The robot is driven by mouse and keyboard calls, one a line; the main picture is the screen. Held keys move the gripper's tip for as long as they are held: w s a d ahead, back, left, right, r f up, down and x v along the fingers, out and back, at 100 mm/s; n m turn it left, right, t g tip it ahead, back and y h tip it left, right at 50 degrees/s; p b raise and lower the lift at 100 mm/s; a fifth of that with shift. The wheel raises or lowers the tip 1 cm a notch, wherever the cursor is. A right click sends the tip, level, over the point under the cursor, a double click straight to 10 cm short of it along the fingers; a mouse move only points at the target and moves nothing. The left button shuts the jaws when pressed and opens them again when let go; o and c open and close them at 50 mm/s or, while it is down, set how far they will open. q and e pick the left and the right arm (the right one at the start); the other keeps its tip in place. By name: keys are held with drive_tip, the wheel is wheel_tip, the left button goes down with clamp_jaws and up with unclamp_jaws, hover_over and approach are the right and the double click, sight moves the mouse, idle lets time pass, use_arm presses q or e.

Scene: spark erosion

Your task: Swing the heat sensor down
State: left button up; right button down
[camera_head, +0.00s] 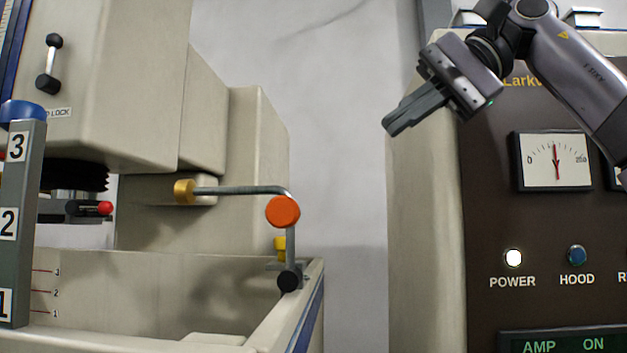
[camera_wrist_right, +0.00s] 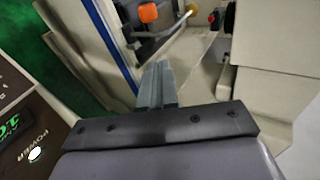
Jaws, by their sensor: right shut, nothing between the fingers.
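The heat sensor is a grey bent rod (camera_head: 240,190) with a brass tip (camera_head: 184,192) at its left end and an orange knob (camera_head: 283,211) near its bend. It is raised: the long part runs about level above the tank, and a short upright part goes down to a black pivot (camera_head: 289,279) on the tank's rim. In the right wrist view the orange knob (camera_wrist_right: 148,12) shows at the top, beyond the fingertips. My right gripper (camera_head: 388,127) is shut and empty, up and right of the knob and clear of it. My left gripper is not in view.
The open tank (camera_head: 110,275) stands below the machine head (camera_head: 120,80). A numbered post (camera_head: 22,190) with a blue cap stands at the left. The control cabinet (camera_head: 425,230) with dial and lamps is at the right. Free room lies between tank and cabinet.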

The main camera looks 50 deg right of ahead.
drive_tip(key=r+x, duration=0.1)
drive_tip(key=x, duration=1.2)
drive_tip(key=shift+w+a+f, duration=0.25)
drive_tip(key=shift+w, duration=0.35)
